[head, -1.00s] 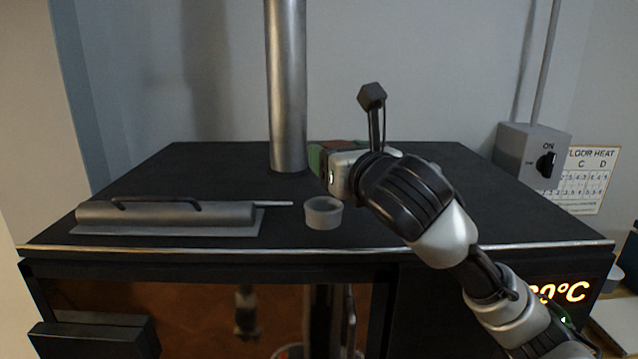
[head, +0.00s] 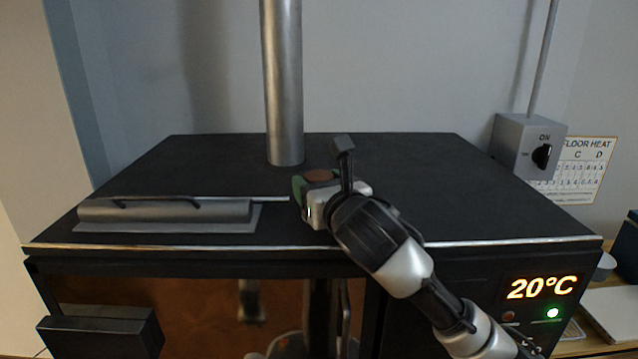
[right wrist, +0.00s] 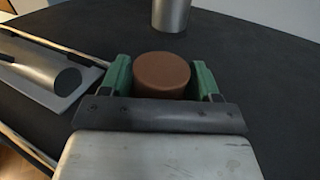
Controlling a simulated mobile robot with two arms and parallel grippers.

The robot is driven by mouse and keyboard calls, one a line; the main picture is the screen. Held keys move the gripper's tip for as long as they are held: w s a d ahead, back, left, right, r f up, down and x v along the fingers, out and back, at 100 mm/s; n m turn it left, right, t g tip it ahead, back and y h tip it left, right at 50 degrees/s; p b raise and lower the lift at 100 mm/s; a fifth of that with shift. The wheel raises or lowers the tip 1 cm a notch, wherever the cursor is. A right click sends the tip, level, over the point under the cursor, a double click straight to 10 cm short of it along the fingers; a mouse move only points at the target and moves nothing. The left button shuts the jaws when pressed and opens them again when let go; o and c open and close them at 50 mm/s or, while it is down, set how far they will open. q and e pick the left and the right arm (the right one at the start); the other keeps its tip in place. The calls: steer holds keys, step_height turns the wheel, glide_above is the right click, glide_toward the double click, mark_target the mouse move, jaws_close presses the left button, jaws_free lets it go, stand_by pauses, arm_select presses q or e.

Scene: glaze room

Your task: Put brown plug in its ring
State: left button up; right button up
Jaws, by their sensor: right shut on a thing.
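The brown plug (head: 318,175) is a short round cylinder. It sits between the green fingers of my right gripper (head: 314,185), which is shut on it above the front middle of the black kiln top. In the right wrist view the plug (right wrist: 162,75) stands upright between the two green fingers of the gripper (right wrist: 162,80). The grey ring is hidden now, behind or under my right gripper. I cannot tell whether the plug touches it. My left gripper is not in view.
A metal pipe (head: 283,90) rises from the kiln top (head: 400,165) behind the gripper. A grey cylinder on a plate (head: 165,213) lies to the left, its thin rod pointing toward the gripper. The kiln top's right side is clear.

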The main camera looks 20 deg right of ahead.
steer(key=shift+f, duration=0.25)
steer(key=o, duration=0.9)
steer(key=shift+o, duration=0.2)
steer(key=shift+r, duration=0.2)
steer(key=shift+s, duration=0.25)
steer(key=s+d+b, duration=0.1)
steer(key=s+b, duration=0.2)
steer(key=s, duration=0.8)
steer(key=shift+s+d, duration=0.2)
steer(key=shift+r, duration=0.1)
